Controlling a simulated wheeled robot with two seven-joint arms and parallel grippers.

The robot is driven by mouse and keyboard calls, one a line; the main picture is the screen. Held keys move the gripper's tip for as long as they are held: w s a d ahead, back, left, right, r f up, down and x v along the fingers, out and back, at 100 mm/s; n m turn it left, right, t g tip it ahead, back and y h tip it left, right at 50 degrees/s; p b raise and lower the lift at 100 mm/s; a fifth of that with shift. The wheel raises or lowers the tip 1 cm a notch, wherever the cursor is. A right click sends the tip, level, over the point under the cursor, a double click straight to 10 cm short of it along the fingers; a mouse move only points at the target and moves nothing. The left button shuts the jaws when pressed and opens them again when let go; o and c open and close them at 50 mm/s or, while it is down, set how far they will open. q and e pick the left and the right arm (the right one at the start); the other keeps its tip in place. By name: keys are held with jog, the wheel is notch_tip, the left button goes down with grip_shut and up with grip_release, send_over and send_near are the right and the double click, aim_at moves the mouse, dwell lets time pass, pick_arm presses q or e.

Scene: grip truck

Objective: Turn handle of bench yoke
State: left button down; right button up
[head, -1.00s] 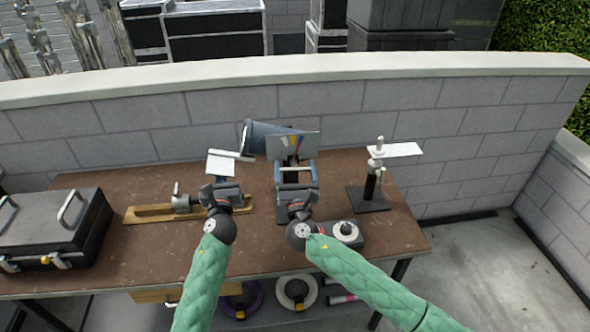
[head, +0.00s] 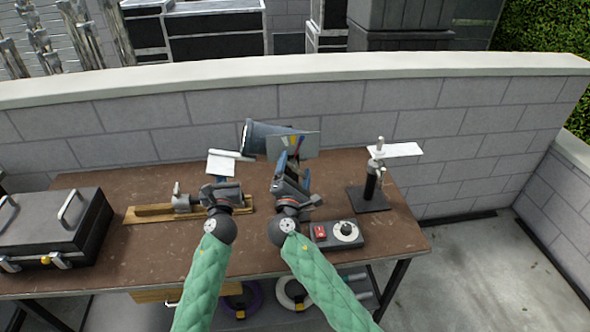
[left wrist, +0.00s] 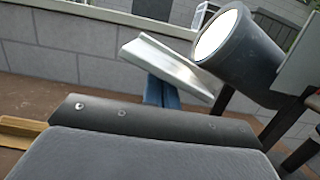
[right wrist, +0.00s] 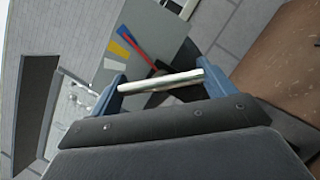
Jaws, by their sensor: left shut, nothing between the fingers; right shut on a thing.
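The bench yoke stands at the back middle of the table. It carries a dark cylindrical lamp (head: 262,137) and a grey panel with coloured stripes (head: 294,145). A short silver handle bar (right wrist: 160,82) shows in the right wrist view. My right gripper (head: 293,168) is shut on this bar, its two blue fingers at the bar's opposite ends. The gripper is tilted, its right side lower in the head view. My left gripper (head: 222,178) is shut and empty, left of the yoke. Its blue fingers (left wrist: 162,92) are together, in front of a white plate (left wrist: 168,65).
A wooden board with a metal clamp (head: 182,203) lies at left, near a black case (head: 50,230). A control box with a dial (head: 335,236) sits at the front right. A black stand (head: 370,196) with a white plate is at right. A block wall backs the table.

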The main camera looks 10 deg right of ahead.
jog(key=m+g, duration=0.1)
jog(key=m, duration=0.4)
jog(key=shift+g+h, duration=0.4)
jog(key=shift+m+g, duration=0.6)
jog(key=shift+m, duration=0.9)
jog(key=o, duration=0.9)
